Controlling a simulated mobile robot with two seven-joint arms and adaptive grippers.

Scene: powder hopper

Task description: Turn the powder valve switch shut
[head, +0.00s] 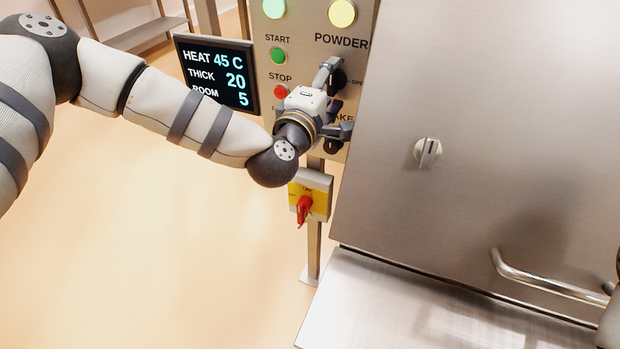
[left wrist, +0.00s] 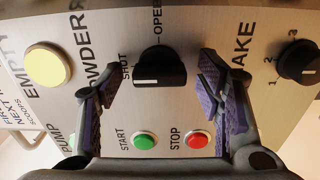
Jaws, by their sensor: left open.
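The powder valve switch is a black knob (left wrist: 160,72) on the steel panel, with SHUT printed to its left and OPEN above it in the left wrist view. In the head view it is the dark knob (head: 338,80) under the POWDER label, partly hidden by my gripper. My left gripper (left wrist: 158,78) is open, with one purple-padded finger on each side of the knob and gaps showing between. In the head view my left gripper (head: 333,104) is right at the panel.
Start button (left wrist: 145,141) and stop button (left wrist: 196,141) lie close below my fingers in the wrist view. Another black knob (left wrist: 300,65) is to the right. A display (head: 216,75), a red-yellow switch (head: 306,200) and a large steel cabinet (head: 480,170) surround the panel.

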